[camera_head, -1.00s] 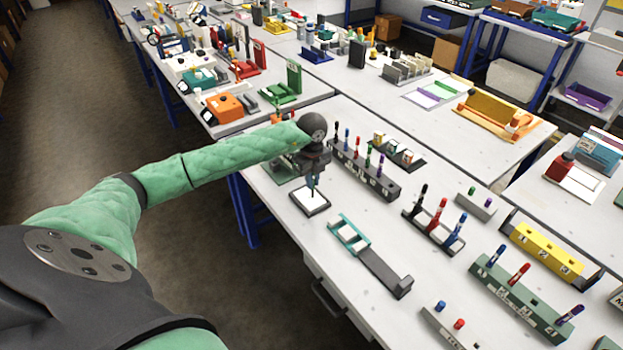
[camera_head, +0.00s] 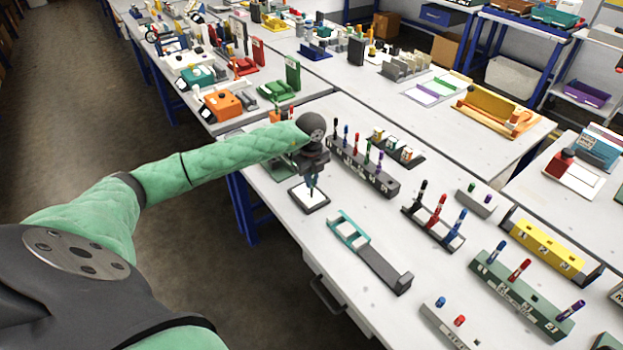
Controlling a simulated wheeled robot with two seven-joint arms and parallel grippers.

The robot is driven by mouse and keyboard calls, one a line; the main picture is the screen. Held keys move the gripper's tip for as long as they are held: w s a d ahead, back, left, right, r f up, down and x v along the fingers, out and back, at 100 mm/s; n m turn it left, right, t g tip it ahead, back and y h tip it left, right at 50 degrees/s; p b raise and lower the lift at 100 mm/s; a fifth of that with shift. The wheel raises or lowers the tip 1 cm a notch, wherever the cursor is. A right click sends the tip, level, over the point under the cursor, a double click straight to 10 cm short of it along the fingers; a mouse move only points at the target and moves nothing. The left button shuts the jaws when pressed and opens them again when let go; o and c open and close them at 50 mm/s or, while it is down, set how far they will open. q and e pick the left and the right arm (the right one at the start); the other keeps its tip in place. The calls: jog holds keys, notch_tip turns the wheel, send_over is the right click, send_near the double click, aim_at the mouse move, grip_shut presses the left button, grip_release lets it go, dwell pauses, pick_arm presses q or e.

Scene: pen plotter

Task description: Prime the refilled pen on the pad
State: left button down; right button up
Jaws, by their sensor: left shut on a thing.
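The pad (camera_head: 321,205) is a small white square with a dark frame, lying near the left edge of the white table. My left gripper (camera_head: 312,186) points down above the pad. It is shut on a thin pen (camera_head: 311,194), which is mostly hidden by the fingers. The pen's lower end is over the pad; I cannot tell whether its tip touches the surface. My right gripper is not in view.
A dark rack (camera_head: 366,173) of coloured pens stands right of my gripper. A teal and dark grey holder (camera_head: 385,271) lies in front of the pad. Another rack (camera_head: 433,229) and a green block with pens (camera_head: 520,295) stand further right.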

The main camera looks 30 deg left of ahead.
pick_arm(q)
jog(key=shift+f, duration=0.25)
jog(key=shift+r, duration=0.9)
jog(key=shift+r, duration=0.15)
jog(key=shift+r+p, duration=1.25)
jog(key=shift+r, duration=1.6)
